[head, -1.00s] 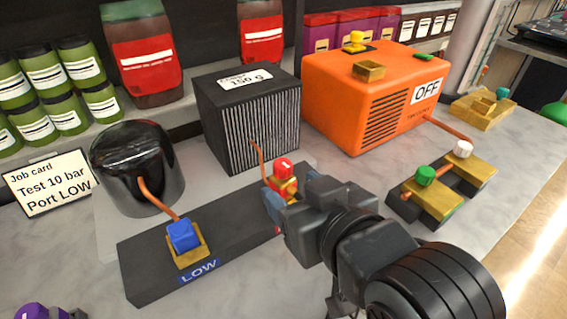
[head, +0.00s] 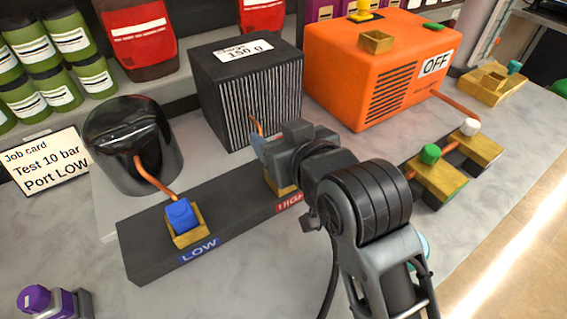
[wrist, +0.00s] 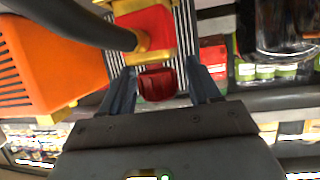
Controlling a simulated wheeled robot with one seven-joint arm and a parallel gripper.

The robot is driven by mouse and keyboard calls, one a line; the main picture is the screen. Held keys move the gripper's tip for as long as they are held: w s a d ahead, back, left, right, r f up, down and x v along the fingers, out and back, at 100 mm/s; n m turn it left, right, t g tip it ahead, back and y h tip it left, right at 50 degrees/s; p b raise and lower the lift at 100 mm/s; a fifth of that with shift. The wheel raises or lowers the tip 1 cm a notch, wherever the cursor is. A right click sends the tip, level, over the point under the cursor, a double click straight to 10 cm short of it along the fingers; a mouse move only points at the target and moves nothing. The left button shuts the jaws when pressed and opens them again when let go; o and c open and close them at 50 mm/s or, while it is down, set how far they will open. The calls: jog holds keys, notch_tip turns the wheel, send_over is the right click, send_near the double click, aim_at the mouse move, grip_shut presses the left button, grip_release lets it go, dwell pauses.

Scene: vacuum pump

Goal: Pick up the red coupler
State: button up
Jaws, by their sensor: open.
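The red coupler (wrist: 157,83) shows in the wrist view, with a dark red ribbed knob and a brighter red part near a gold socket. The knob lies between the two blue-grey fingers of my gripper (wrist: 160,70), which stand apart with gaps on both sides. In the head view my gripper (head: 265,150) is over the HIGH end of the dark manifold block (head: 150,252) and hides the red coupler. Part of the gold socket (head: 281,187) shows under it. The blue coupler (head: 181,214) sits in the gold socket at the LOW end.
A black ribbed box (head: 245,95) labelled 150 g stands just behind my gripper. An orange pump (head: 350,80) marked OFF is at right, with green (head: 430,154) and white (head: 469,127) couplers before it. A glossy black vessel (head: 130,150) is at left. The front counter is fairly clear.

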jog(key=shift+c, duration=0.3)
grip_shut()
dwell(0.4)
